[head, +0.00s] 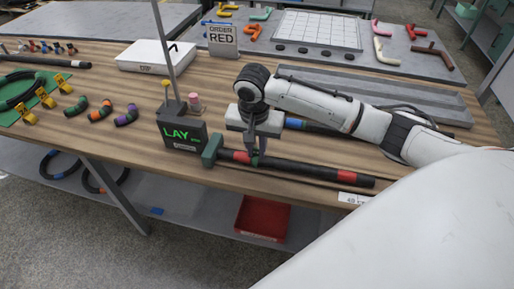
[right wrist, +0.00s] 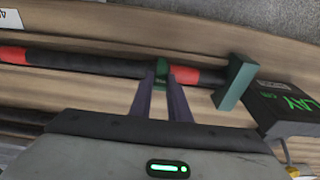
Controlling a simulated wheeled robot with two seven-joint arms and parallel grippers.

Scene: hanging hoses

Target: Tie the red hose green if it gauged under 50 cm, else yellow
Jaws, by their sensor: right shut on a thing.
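The red hose (head: 310,171), black with red bands, lies along the front of the wooden table. Its left end is at the green block (head: 212,150) beside the gauge box (head: 180,132), whose screen reads "LAY". My right gripper (head: 257,152) is over the hose just right of its left red band. In the right wrist view the fingers (right wrist: 168,82) are shut on a small green tie (right wrist: 161,70) at the hose (right wrist: 105,63). I cannot tell whether the tie goes fully around it. My left gripper is not in view.
An order card (head: 222,38) reads "ORDER RED". A blue-banded hose (head: 312,127) lies behind my right gripper. Yellow clips (head: 61,83) and short banded pieces (head: 100,112) are at the left. A white box (head: 155,55) stands behind; a red bin (head: 262,218) sits below.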

